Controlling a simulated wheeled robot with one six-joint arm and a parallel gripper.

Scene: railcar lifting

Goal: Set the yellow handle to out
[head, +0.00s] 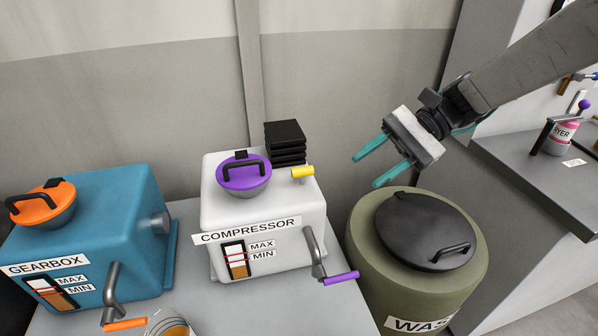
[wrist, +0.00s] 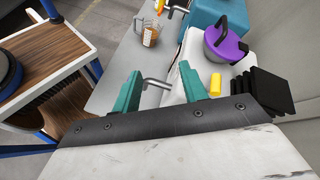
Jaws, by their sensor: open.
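The yellow handle (head: 303,171) is a short cylinder lying sideways at the upper right edge of the white compressor (head: 214,202). It also shows in the wrist view (wrist: 216,84), just right of the right-hand finger. My gripper (head: 367,171) is open and empty, in the air to the right of the handle, with its teal fingers pointing left towards the compressor. A clear gap shows between the fingers and the handle in the head view. In the wrist view my gripper (wrist: 160,72) has its fingers spread apart. How the handle is mounted is hard to see.
A purple lid (head: 243,176) and a black finned block (head: 286,143) are close to the handle. A crank with a purple grip (head: 341,278) sticks out at the compressor's right. A green waste drum (head: 368,266) stands below my gripper. The blue gearbox (head: 120,195) is at left.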

